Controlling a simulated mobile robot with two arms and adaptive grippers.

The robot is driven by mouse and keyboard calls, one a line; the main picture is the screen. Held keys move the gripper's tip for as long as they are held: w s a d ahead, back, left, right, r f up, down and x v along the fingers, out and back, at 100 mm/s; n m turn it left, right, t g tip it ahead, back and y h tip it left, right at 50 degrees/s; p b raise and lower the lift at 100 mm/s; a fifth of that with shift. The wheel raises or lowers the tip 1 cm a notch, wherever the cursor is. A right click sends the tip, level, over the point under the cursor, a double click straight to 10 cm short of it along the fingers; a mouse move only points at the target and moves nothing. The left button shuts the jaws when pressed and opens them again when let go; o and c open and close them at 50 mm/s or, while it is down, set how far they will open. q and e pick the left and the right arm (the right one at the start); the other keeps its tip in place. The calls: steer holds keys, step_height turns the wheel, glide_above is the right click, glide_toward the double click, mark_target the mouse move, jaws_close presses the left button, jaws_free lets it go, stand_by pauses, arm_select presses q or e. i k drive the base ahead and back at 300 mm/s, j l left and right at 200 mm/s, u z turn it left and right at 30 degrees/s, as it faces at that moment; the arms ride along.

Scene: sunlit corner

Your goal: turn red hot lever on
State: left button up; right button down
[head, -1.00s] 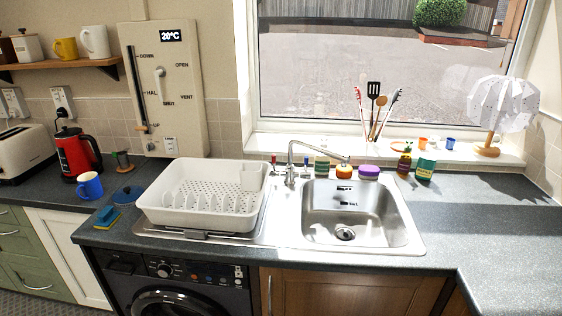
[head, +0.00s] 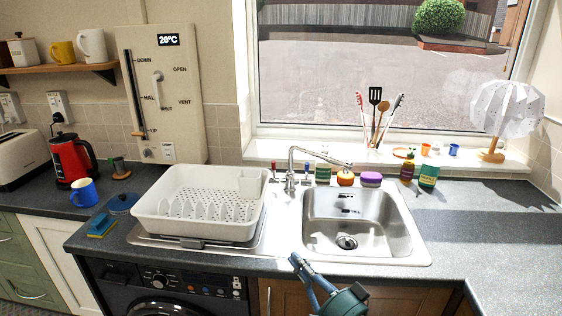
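The red hot lever (head: 273,170) is a small red-topped handle standing left of the chrome tap (head: 290,168) behind the sink. A blue-topped lever (head: 307,169) stands right of the tap. The tap's spout reaches right over the basin; no water stream is visible. My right gripper (head: 297,262) shows at the bottom middle, in front of the counter's front edge. It is well apart from the red lever. Its fingers run close together toward the tip, and whether they are open cannot be made out. My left gripper is not in view.
A white dish rack (head: 198,232) stands left of the steel sink (head: 420,250), close to the red lever. Sponges and bottles, including a green one (head: 428,176), line the back. The counter right of the sink (head: 500,235) is clear.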

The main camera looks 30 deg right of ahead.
mark_target(274, 179)
steer(key=i+l, duration=1.15)
